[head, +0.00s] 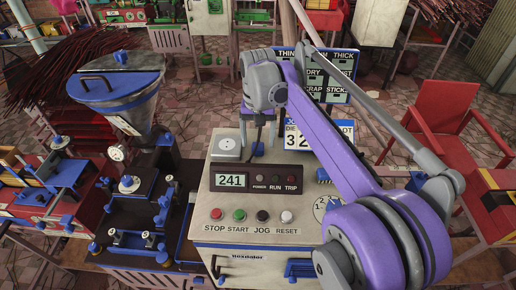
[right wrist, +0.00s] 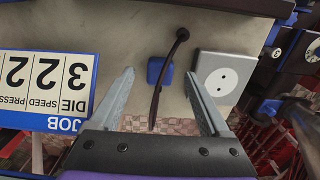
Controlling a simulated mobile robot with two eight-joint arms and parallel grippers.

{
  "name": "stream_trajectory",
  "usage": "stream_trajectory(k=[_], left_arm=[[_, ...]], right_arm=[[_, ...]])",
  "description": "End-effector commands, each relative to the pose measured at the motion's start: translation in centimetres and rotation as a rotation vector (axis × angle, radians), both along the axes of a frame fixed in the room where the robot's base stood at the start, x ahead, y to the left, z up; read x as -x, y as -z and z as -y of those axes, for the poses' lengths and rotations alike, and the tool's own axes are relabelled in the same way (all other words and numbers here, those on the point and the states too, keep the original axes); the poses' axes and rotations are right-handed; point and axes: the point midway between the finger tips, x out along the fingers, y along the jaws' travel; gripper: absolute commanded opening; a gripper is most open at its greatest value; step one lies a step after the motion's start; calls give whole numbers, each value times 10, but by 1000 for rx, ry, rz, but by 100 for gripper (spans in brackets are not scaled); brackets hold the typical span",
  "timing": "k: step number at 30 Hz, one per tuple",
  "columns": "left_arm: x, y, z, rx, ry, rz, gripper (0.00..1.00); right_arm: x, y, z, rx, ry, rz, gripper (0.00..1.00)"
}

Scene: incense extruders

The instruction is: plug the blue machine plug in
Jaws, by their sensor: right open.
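The blue plug (head: 258,149) is at the top of the cream control box (head: 215,254), to the right of the pale square socket (head: 228,145). In the right wrist view the plug (right wrist: 158,71) shows between my right gripper's fingertips (right wrist: 160,76), and the socket (right wrist: 215,82) is just right of the right finger. A dark cord runs from a round hole in the panel (right wrist: 182,35) past the plug toward my gripper. My right gripper (head: 259,120) is open above the plug; contact cannot be told. My left gripper is out of view.
The box front carries a display reading 241 (head: 232,180) and several coloured buttons. A job board (head: 319,135) stands behind on the right. A metal hopper (head: 120,90) and blue-fitted machines stand left. A red chair (head: 440,140) is at right.

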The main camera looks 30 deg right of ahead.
Motion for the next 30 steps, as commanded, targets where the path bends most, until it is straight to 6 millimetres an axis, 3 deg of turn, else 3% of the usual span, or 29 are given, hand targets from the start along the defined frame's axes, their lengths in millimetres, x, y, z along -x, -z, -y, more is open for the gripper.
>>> stream_trajectory(k=[5, 16, 27, 29, 30], left_arm=[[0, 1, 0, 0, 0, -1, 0], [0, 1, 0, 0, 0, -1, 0], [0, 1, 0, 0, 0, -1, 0], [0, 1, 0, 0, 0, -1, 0], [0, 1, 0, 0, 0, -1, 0]], right_arm=[[0, 19, 0, 0, 0, 0, 80], [0, 20, 0, 0, 0, 0, 78], [0, 20, 0, 0, 0, 0, 12], [0, 20, 0, 0, 0, 0, 1], [0, 20, 0, 0, 0, 0, 0]])
